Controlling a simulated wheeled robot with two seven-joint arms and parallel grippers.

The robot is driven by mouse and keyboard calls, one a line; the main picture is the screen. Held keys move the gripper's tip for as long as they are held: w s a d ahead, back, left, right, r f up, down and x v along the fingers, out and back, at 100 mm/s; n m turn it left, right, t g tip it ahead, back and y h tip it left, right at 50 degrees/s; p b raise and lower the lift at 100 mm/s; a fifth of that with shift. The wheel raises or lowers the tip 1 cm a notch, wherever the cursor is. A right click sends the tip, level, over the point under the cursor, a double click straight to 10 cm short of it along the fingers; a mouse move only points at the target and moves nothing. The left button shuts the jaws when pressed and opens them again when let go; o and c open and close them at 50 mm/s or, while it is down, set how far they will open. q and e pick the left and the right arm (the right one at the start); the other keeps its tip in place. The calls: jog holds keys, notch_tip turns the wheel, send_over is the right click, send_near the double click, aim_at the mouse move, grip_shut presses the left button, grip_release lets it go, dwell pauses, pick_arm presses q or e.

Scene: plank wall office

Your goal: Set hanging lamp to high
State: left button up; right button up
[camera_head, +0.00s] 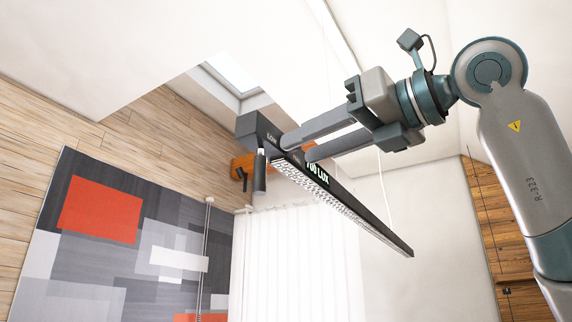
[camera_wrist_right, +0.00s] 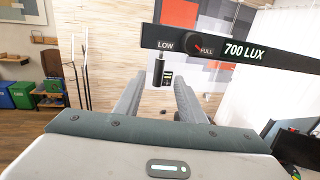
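The hanging lamp (camera_head: 350,207) is a long dark bar with a lit perforated underside, slanting across the middle of the head view. In the right wrist view its front (camera_wrist_right: 290,58) reads "700 LUX". A round dial (camera_wrist_right: 195,46) with a red mark sits between the labels LOW and FULL. A small black cylinder (camera_wrist_right: 159,72) hangs below LOW; it also shows in the head view (camera_head: 260,172). My right gripper (camera_head: 297,149) is open, its two fingers apart, pointing at the lamp's dial end. Nothing shows held between them. Whether the fingertips touch the lamp is unclear. My left gripper is out of view.
A grey and red patterned rug or panel (camera_head: 100,235) and white curtains (camera_head: 295,260) lie beyond the lamp. In the right wrist view, blue and green bins (camera_wrist_right: 20,95) and a wooden shelf (camera_wrist_right: 48,93) stand at left, and a dark screen (camera_wrist_right: 298,150) at lower right.

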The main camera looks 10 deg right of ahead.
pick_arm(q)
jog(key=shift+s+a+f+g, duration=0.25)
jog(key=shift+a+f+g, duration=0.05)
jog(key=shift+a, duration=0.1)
pick_arm(e)
jog(key=shift+v, duration=1.3)
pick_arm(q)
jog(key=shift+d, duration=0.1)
